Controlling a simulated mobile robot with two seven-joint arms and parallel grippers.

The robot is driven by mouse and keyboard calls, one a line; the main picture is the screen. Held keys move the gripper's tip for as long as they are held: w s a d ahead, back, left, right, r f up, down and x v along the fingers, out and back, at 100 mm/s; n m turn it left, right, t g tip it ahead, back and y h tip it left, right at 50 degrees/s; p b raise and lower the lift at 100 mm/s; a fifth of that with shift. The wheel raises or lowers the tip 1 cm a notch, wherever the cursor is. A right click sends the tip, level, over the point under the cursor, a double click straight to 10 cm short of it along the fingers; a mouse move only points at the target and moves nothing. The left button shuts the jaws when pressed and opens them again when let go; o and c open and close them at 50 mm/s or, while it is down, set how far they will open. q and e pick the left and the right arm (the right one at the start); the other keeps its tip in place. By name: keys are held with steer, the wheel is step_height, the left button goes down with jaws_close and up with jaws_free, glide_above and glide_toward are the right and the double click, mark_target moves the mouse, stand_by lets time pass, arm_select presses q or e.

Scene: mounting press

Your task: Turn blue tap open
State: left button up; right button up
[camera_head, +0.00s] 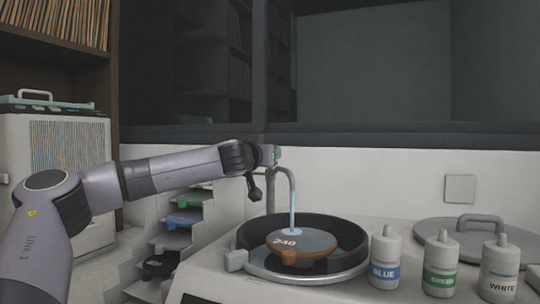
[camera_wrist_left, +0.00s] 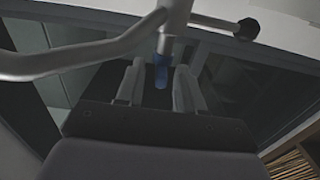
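A grey metal tap with a curved spout (camera_head: 288,176) stands behind the round basin. A pale blue stream (camera_head: 292,208) runs from the spout down to the disc marked 240. In the left wrist view, the blue part of the tap (camera_wrist_left: 161,73) sits between the two fingers of my left gripper (camera_wrist_left: 160,72), with narrow gaps on both sides. The metal tap pipe (camera_wrist_left: 90,50) crosses above it. In the head view my left gripper (camera_head: 268,156) is at the top of the tap, and its fingers are mostly hidden. My right gripper is not in view.
The orange-rimmed disc marked 240 (camera_head: 302,243) lies in the black basin (camera_head: 345,236). Blue (camera_head: 385,258), green (camera_head: 440,264) and white (camera_head: 499,270) labelled bottles stand at the right front. A grey lid (camera_head: 440,229) lies behind them. Stacked discs (camera_head: 185,217) stand left.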

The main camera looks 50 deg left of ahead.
arm_select(q)
steer(key=shift+b+v, duration=0.35)
steer(key=shift+v, duration=2.1)
steer(key=shift+f, duration=0.1)
